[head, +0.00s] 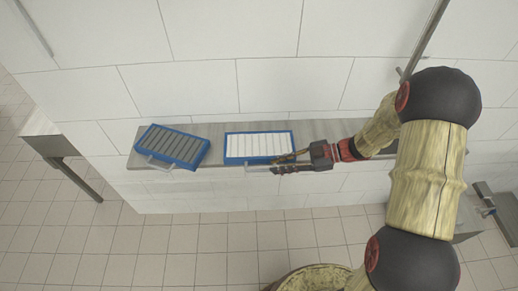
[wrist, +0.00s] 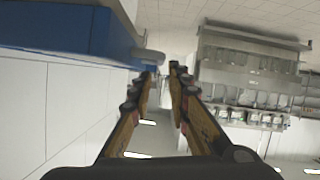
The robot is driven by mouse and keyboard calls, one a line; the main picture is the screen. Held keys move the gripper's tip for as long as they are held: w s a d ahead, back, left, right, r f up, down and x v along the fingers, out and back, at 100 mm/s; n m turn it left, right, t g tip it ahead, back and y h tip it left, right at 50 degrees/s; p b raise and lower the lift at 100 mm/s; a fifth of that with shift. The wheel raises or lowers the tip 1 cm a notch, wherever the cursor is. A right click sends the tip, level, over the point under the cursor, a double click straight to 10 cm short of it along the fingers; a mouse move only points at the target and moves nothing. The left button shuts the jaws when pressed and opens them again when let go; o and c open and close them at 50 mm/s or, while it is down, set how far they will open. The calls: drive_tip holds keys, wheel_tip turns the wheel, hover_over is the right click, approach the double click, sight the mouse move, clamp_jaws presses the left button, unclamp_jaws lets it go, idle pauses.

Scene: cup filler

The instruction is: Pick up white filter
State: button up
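The white filter (head: 259,146), white slats in a blue frame, lies on a grey wall shelf, its pale handle (head: 258,168) sticking out at the front. In the wrist view its blue frame (wrist: 60,36) fills the upper left, and the handle (wrist: 148,57) shows just beyond the fingertips. My gripper (head: 275,164) is at the filter's front right corner, beside the right part of the handle. In the wrist view my gripper (wrist: 163,68) has its fingers apart with a gap between them. Whether a finger touches the handle I cannot tell.
A grey-slatted filter (head: 173,146) in a blue frame with its own handle lies at an angle on the left of the shelf (head: 216,133). The tiled wall stands behind the shelf. A metal ledge (head: 42,140) is at the far left. Open tiled floor lies below.

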sight(257, 170)
drive_tip(key=b+x, duration=0.2)
drive_tip(key=x, duration=0.6)
drive_tip(key=shift+s+a, duration=0.1)
drive_tip(key=shift+a, duration=0.05)
drive_tip(key=shift+c, duration=1.3)
clamp_jaws()
